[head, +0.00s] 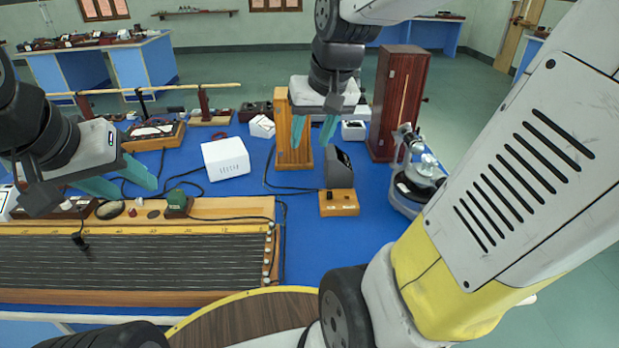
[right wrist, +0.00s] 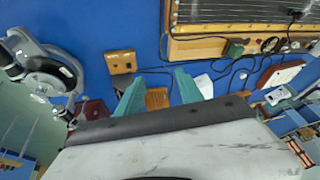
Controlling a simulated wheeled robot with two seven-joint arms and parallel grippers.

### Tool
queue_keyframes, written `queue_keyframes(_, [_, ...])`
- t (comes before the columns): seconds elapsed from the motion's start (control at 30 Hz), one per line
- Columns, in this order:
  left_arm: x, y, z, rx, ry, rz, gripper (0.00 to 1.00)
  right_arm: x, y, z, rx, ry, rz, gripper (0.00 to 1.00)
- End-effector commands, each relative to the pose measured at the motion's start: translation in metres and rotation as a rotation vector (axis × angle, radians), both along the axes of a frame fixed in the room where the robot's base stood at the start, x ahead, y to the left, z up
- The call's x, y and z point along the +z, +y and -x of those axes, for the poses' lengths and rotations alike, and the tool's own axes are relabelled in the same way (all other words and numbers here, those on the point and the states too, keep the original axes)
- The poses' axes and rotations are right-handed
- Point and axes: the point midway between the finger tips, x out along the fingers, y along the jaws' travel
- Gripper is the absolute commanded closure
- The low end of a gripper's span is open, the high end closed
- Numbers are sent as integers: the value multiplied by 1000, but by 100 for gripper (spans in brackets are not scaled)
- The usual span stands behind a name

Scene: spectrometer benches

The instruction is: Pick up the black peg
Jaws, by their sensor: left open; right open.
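I cannot single out the black peg for certain. A small wooden block (head: 339,203) on the blue table carries small black fittings, and any of them may be the peg. The block also shows in the right wrist view (right wrist: 121,62), with dark spots on top. My right gripper (head: 311,144) is open and empty above the table, further back than the block and left of it. Its teal fingers (right wrist: 158,76) also show in the right wrist view, apart from the block. My left gripper (head: 137,188) is open and empty over the far edge of the wired board.
The wired board (head: 130,262) fills the near left. A white box (head: 225,158), a dark grey meter (head: 338,167), a tall wooden cabinet (head: 397,100) and a round metal instrument (head: 417,183) stand nearby.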

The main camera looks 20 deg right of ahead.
Motion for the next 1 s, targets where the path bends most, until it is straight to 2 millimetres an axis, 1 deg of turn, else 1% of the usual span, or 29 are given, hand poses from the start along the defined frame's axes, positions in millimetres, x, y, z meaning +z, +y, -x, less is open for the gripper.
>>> queue_keyframes(0.03, [0, 0, 0, 0, 0, 0, 54, -10, -8, -19, -19, 39, 8, 56])
queue_keyframes(0.1, [0, 0, 0, 0, 0, 0, 54, -24, -18, -42, -43, 83, 19, 56])
queue_keyframes(0.17, [0, 0, 0, 0, 0, 0, 54, -38, -28, -61, -63, 120, 27, 56])
queue_keyframes(0.2, [0, 0, 0, 0, 0, 0, 54, -48, -34, -73, -76, 145, 31, 56])
queue_keyframes(0.27, [0, 0, 0, 0, 0, 0, 54, -66, -44, -90, -96, 181, 38, 56])
queue_keyframes(0.3, [0, 0, 0, 0, 0, 0, 54, -79, -51, -101, -109, 206, 41, 56])
queue_keyframes(0.37, [0, 0, 0, 0, 0, 0, 54, -100, -61, -117, -127, 242, 45, 56])
queue_keyframes(0.4, [0, 0, 0, 0, 0, 0, 54, -115, -68, -127, -141, 266, 48, 56])
queue_keyframes(0.47, [0, 0, 0, 0, 0, 0, 54, -138, -78, -139, -157, 299, 49, 56])
queue_keyframes(0.5, [0, 0, 0, 0, 0, 0, 54, -152, -83, -145, -167, 319, 51, 56])
queue_keyframes(0.6, [0, 0, 0, 0, 0, 0, 54, -183, -95, -158, -187, 359, 51, 56])
queue_keyframes(0.7, [0, 0, 0, 0, 0, 0, 54, -204, -103, -164, -202, 385, 52, 56])
queue_keyframes(0.8, [0, 0, 0, 0, 0, 0, 54, -216, -107, -167, -209, 398, 52, 56])
queue_keyframes(1.0, [0, 0, 0, 0, 0, 0, 54, -237, -108, -168, -209, 403, 52, 56])
